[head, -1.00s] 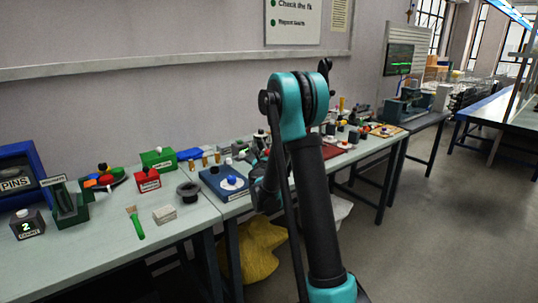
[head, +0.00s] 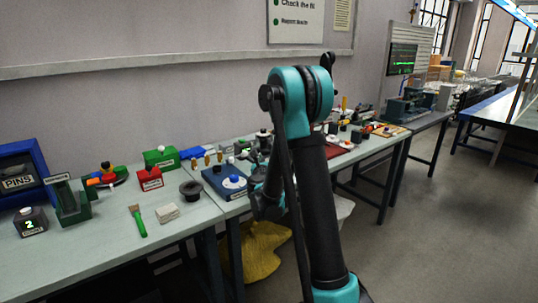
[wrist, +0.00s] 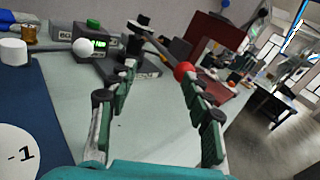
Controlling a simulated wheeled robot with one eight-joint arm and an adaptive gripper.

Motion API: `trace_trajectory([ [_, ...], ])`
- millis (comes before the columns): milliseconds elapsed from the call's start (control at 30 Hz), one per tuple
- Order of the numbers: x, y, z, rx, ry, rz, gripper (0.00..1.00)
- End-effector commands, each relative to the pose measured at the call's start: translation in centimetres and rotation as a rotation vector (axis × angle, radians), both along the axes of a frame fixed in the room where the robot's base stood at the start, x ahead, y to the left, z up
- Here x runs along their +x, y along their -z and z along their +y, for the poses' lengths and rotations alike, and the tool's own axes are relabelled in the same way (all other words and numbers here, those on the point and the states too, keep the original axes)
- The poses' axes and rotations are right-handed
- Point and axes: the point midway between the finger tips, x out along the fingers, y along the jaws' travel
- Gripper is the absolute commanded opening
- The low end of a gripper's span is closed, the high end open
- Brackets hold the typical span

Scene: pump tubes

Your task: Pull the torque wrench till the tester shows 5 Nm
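The torque wrench shows in the wrist view as a dark bar (wrist: 160,46) ending in a red ball knob (wrist: 183,70). Its far end is at a dark block with a black round top (wrist: 139,22). The tester with a small green lit display (wrist: 100,44) stands left of the wrench; its reading is too small to make out. My gripper (wrist: 158,72) is open, its green-grey fingers wide apart. The red knob appears close to the right fingertip; I cannot tell whether they touch. Nothing is between the fingers. In the head view my arm hides most of this area.
A white ball (wrist: 83,47) and a white cylinder (wrist: 13,52) stand left of the fingers. A blue base with a white dial (wrist: 15,152) is at lower left. A dark red panel (wrist: 216,38) rises behind the wrench. Bare bench lies below the fingers.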

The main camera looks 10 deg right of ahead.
Motion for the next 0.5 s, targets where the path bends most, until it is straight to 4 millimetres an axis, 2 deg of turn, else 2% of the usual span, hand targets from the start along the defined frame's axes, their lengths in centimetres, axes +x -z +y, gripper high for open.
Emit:
trace_trajectory([
  [100,-2.5,0.0,0.8,0.000,-0.001,0.000,0.49],
  [233,-4.6,0.0,1.5,0.000,0.000,0.000,0.49],
  [500,-6.8,0.0,2.1,0.000,0.002,0.000,0.49],
])
